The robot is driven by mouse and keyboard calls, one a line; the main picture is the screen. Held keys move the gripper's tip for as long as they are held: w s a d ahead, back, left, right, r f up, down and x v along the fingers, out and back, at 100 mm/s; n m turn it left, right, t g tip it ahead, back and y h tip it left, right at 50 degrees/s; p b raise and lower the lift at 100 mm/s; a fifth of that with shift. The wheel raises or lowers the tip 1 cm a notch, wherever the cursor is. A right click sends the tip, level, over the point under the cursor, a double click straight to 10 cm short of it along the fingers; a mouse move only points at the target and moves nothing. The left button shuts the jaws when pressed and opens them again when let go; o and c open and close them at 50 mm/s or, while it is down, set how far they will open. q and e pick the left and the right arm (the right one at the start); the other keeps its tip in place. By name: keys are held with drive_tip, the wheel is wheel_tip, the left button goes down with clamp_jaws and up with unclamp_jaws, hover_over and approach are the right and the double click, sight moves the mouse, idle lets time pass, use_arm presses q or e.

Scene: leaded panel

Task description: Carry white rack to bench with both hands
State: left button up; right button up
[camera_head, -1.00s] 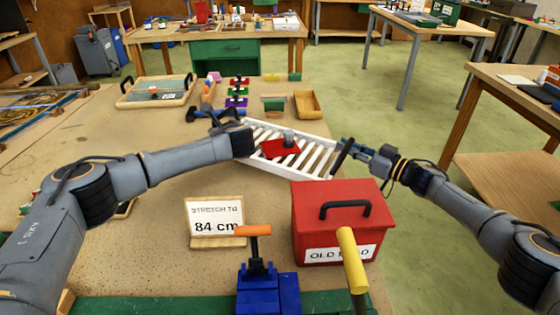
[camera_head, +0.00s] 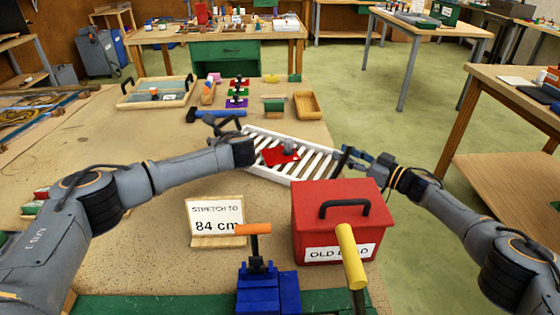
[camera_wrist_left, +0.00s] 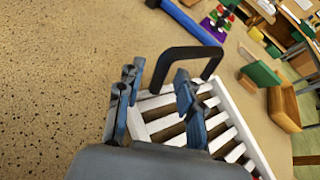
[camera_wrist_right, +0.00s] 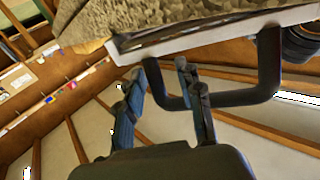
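The white slatted rack (camera_head: 262,173) lies over the far right part of the bench (camera_head: 150,225), tilted down to the right in the head view. A red piece (camera_head: 278,157) and a small grey object (camera_head: 290,147) sit on it. Each end has a black handle. My left gripper (camera_head: 240,140) is at the left handle; in the left wrist view its fingers (camera_wrist_left: 158,72) stand apart with the handle (camera_wrist_left: 190,52) between them. My right gripper (camera_head: 352,160) is at the right handle; in the right wrist view its fingers (camera_wrist_right: 162,72) straddle the handle (camera_wrist_right: 240,98) with a gap.
A red box (camera_head: 345,225), a blue vise (camera_head: 267,285) and a sign (camera_head: 216,218) stand in front of the rack. The bench's right edge drops to open floor.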

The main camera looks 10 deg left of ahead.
use_arm(q)
drive_tip(key=shift+w+f, duration=0.1)
use_arm(e)
drive_tip(key=shift+w+f, duration=0.1)
use_arm(q)
drive_tip(key=v, duration=1.2)
use_arm(e)
drive_tip(key=v, duration=1.2)
